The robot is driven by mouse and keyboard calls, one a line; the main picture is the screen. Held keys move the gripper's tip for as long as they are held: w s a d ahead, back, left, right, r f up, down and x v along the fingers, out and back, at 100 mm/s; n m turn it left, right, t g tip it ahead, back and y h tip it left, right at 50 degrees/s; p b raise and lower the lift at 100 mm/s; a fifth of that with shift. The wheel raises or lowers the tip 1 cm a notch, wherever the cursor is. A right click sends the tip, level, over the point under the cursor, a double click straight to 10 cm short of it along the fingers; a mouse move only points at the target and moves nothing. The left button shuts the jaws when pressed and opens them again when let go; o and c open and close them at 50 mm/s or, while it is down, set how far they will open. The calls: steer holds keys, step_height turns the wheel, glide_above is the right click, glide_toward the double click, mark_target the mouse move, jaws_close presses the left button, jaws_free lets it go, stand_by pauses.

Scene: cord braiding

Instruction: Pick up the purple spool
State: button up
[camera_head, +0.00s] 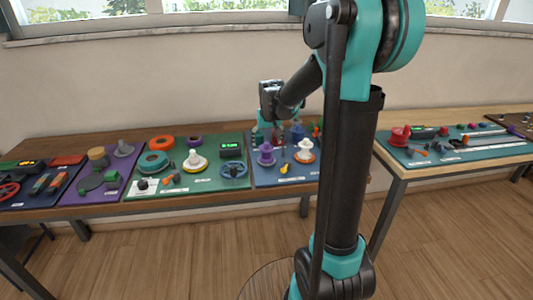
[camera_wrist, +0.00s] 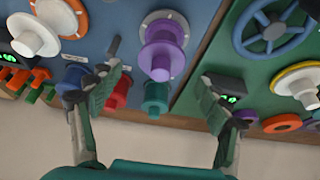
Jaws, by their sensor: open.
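In the head view the purple spool (camera_head: 266,157) is on the blue board, just below my gripper (camera_head: 264,136). My gripper (camera_wrist: 160,78) is open and empty in the wrist view. In the head view its fingers are small and partly lost among the items behind.
Close to the purple spool are a teal spool (camera_wrist: 156,98), a red spool (camera_wrist: 117,92), a blue spool (camera_wrist: 73,82) and a white spool (camera_wrist: 38,38). A green board (camera_wrist: 235,62) with a blue wheel (camera_wrist: 272,30) adjoins. A second table (camera_head: 455,168) stands at right.

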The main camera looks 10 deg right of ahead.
steer(key=shift+x, duration=1.25)
steer(key=shift+c, duration=0.3)
steer(key=c, duration=1.2)
